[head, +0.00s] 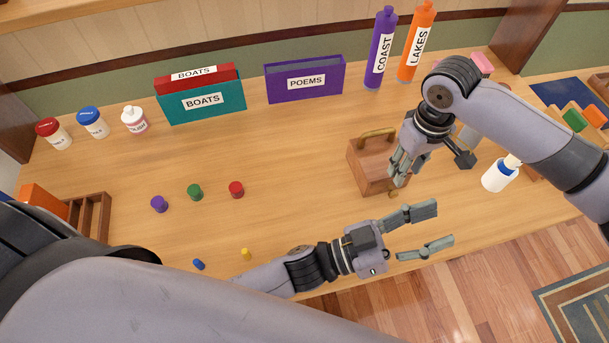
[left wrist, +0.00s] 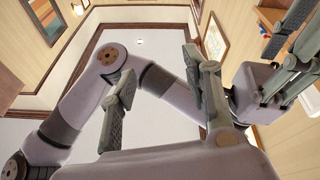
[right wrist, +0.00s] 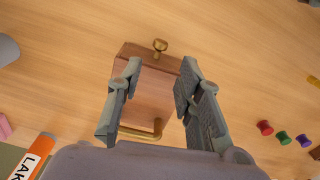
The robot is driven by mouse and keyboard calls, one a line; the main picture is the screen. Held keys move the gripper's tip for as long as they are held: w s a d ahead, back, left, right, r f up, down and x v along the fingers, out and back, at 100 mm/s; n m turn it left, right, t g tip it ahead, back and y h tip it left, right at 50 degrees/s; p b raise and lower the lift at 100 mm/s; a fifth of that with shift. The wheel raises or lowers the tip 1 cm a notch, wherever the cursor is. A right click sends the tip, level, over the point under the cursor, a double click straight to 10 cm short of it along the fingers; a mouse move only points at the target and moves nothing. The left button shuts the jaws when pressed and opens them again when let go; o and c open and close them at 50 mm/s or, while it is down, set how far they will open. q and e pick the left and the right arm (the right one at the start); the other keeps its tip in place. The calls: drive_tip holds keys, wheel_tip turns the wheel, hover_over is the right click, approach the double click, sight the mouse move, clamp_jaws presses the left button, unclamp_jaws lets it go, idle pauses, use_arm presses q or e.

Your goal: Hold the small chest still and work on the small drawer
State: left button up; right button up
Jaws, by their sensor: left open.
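The small wooden chest (head: 366,166) stands on the table, with a brass handle (head: 378,133) on top. Its brass knob (head: 397,194) shows low on the front. I cannot tell whether the drawer is open. My right gripper (head: 398,172) is over the chest's right side and hides part of it. In the right wrist view, my right gripper (right wrist: 162,65) is open with the chest (right wrist: 150,93) below and between its fingers. The knob (right wrist: 160,45) lies past the fingertips. My left gripper (head: 428,229) is open and empty, in front of the chest near the table's front edge.
Purple, green and red pegs (head: 195,192) stand left of the chest; blue and yellow ones (head: 246,254) lie nearer. A white bottle (head: 497,178) is at right. Box files (head: 204,101), a purple POEMS holder (head: 300,82) and tall bottles (head: 380,52) line the back.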

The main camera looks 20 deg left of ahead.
use_arm(q)
drive_tip(key=w+a+f+n+t+y, duration=0.1)
drive_tip(key=w+a+f+t+y, duration=0.15)
drive_tip(key=a, duration=0.45)
drive_tip(key=w+a+f+n+t+y, duration=0.1)
drive_tip(key=w+a+f+y, duration=0.15)
drive_tip(key=a, duration=0.45)
drive_tip(key=y, duration=0.3)
approach(364, 138)
drive_tip(key=x, duration=1)
drive_tip(key=shift+a, duration=0.1)
clamp_jaws()
